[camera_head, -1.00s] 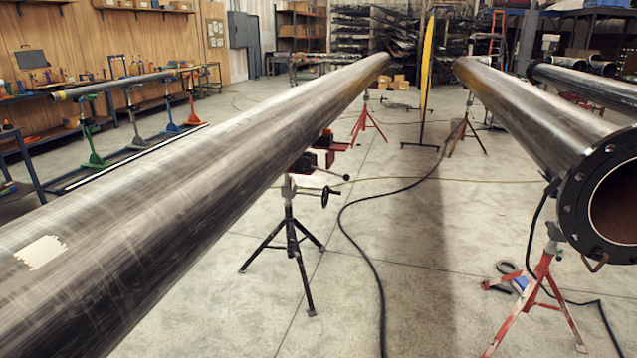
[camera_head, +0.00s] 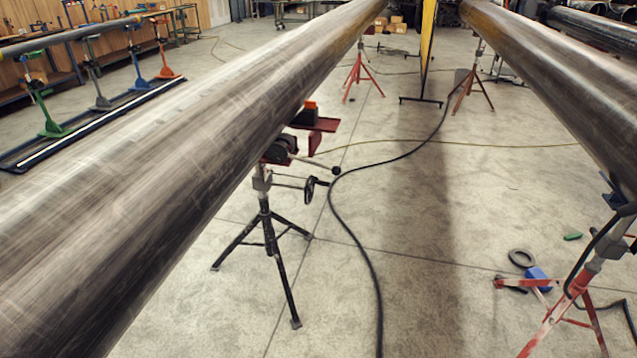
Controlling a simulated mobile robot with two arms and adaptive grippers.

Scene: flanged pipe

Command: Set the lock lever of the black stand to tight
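The black stand (camera_head: 267,222) stands on its tripod legs on the concrete floor, left of the middle. Its head, with dark rollers, sits under the right side of a long steel pipe (camera_head: 150,170). A thin bar with a black ball end (camera_head: 336,171) points right from the head. Lower down, a horizontal rod ends in a black handle (camera_head: 311,189). I cannot tell which of these is the lock lever, or whether it is tight. Neither of my grippers is in view.
A second long pipe (camera_head: 570,85) runs along the right on red stands (camera_head: 565,320). A black cable (camera_head: 345,230) curves across the floor right of the black stand. A tape roll (camera_head: 521,258) and a blue item (camera_head: 538,279) lie at lower right. Floor between the pipes is mostly open.

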